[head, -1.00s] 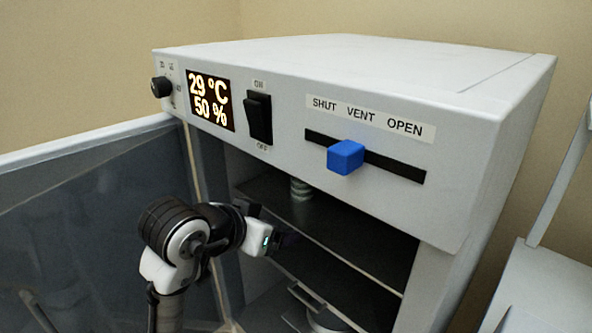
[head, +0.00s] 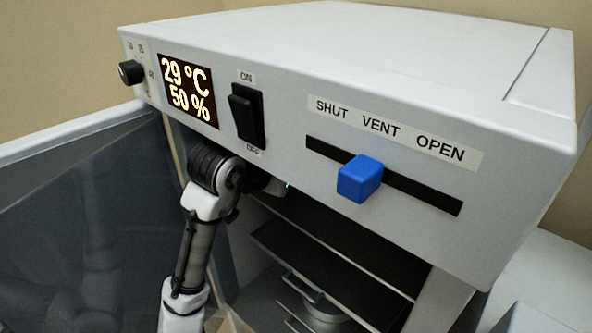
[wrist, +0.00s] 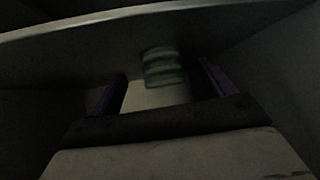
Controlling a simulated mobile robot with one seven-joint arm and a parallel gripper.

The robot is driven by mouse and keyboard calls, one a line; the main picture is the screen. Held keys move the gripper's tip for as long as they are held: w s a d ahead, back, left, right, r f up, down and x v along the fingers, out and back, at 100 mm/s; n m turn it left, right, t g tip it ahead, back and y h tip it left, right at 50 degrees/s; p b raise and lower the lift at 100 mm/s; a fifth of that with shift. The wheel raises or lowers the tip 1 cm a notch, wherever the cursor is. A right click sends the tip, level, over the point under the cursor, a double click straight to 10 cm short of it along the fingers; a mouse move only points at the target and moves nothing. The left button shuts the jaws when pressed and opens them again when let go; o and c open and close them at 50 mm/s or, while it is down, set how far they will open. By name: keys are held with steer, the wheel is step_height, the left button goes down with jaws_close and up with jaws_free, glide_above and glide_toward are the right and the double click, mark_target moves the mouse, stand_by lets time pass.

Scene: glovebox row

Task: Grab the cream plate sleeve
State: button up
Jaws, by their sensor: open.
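A short banded stack (wrist: 163,67), likely the plate sleeve, shows dimly in the wrist view. It looks grey-green in the dark, so I cannot confirm its cream colour. My gripper (wrist: 162,74) is open, with one dark purple finger on each side of the stack in the picture. The stack appears ahead of the fingertips; I cannot tell the exact gap. In the head view the cabinet's front panel hides my gripper and the stack.
The cabinet (head: 290,110) has a blue slider (head: 360,179) near VENT and a black rocker switch (head: 246,113). Its door (head: 75,215) stands open at left. Dark shelves (head: 325,268) lie inside, with a round pale object (head: 325,312) lower down.

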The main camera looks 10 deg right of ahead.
steer(key=shift+w+d+r+p, duration=0.1)
steer(key=shift+w+d+p, duration=0.45)
steer(key=shift+w+d, duration=0.65)
steer(key=shift+x, duration=1.15)
steer(key=shift+w+d+f, duration=0.1)
steer(key=shift+w+f, duration=0.05)
steer(key=shift+f, duration=0.2)
steer(key=shift+c, duration=0.3)
steer(key=c, duration=1.1)
steer(key=shift+r, duration=0.1)
